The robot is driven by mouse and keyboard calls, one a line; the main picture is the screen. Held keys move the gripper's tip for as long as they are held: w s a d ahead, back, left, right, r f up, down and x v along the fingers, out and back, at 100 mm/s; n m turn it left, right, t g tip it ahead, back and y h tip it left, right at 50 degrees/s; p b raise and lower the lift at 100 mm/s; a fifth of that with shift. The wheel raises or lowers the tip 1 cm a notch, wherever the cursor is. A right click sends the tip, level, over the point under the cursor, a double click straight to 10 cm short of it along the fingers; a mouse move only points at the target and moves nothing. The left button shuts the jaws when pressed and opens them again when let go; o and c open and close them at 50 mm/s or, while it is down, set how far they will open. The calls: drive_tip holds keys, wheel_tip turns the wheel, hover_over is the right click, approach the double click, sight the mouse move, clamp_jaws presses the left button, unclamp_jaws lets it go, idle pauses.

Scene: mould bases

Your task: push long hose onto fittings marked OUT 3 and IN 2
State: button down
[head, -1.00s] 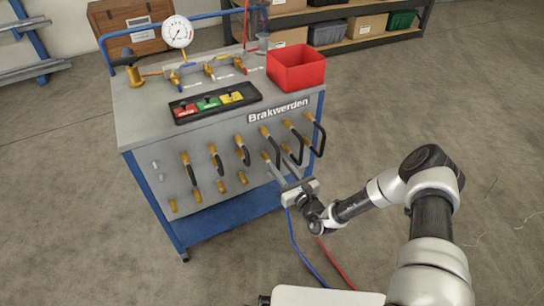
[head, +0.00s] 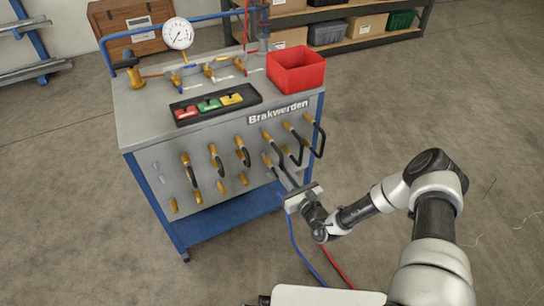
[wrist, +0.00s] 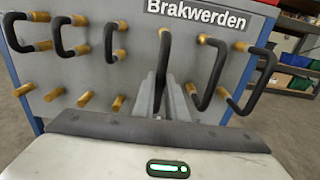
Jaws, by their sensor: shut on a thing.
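The front panel (head: 215,215) of the cart carries rows of brass fittings with black hoses looped between them. My gripper (head: 284,172) is at the right half of the panel, shut on a long black hose (wrist: 164,55). That hose runs from an upper brass fitting (wrist: 164,32) down between my fingers (wrist: 166,98). Its lower end is hidden behind my fingers, so I cannot tell whether it sits on a fitting. No OUT or IN markings are readable.
Two long hoses (wrist: 218,70) (wrist: 262,75) loop close on the right of my fingers. Several shorter hoses (wrist: 60,36) are on the left. Bare lower fittings (wrist: 85,98) stick out at the lower left. A red bin (head: 297,72) stands on the cart top.

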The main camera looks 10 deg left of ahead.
drive_tip(key=shift+p+v, duration=0.55)
drive_tip(key=shift+v, duration=0.85)
drive_tip(key=p+v, duration=0.2)
drive_tip(key=v, duration=0.4)
